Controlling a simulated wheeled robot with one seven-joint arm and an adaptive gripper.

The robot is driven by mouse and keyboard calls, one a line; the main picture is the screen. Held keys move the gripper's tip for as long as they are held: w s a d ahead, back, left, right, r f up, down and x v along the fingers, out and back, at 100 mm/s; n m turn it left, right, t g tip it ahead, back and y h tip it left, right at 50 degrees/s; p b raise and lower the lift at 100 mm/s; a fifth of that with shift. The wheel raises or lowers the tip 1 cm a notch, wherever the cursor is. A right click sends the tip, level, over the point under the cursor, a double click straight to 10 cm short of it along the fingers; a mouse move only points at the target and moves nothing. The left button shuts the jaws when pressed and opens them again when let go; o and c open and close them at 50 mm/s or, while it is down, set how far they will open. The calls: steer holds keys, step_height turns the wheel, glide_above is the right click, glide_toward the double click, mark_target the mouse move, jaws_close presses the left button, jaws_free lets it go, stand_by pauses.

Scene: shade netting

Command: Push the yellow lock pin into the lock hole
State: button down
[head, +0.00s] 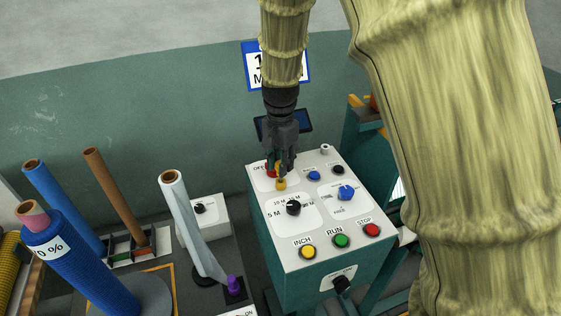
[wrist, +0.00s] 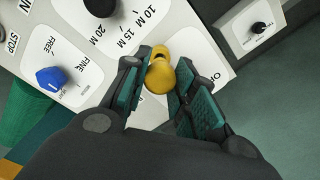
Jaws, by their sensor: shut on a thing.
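The yellow lock pin (wrist: 158,78) is between the two finger pads of my gripper (wrist: 158,92) in the wrist view. My gripper is shut on it. In the head view the pin (head: 281,184) shows as a small yellow piece just below the fingertips of my gripper (head: 279,172), over the back left part of the white control panel top (head: 262,212). The lock hole cannot be made out. I cannot tell whether the pin touches the panel.
The panel carries a black selector knob (head: 293,207), a blue knob (head: 346,192), and yellow, green (head: 341,240) and red buttons along the front. A red part (head: 269,170) sits close beside my gripper. Rolls, including a blue one (head: 82,262), stand at the left.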

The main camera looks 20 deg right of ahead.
steer(key=shift+f, duration=1.4)
stand_by(1.0)
steer(key=c, duration=1.1)
jaws_free()
steer(key=shift+r, duration=0.1)
step_height(320, 180, up, 12)
steer(key=shift+f, duration=0.1)
steer(key=shift+f, duration=0.1)
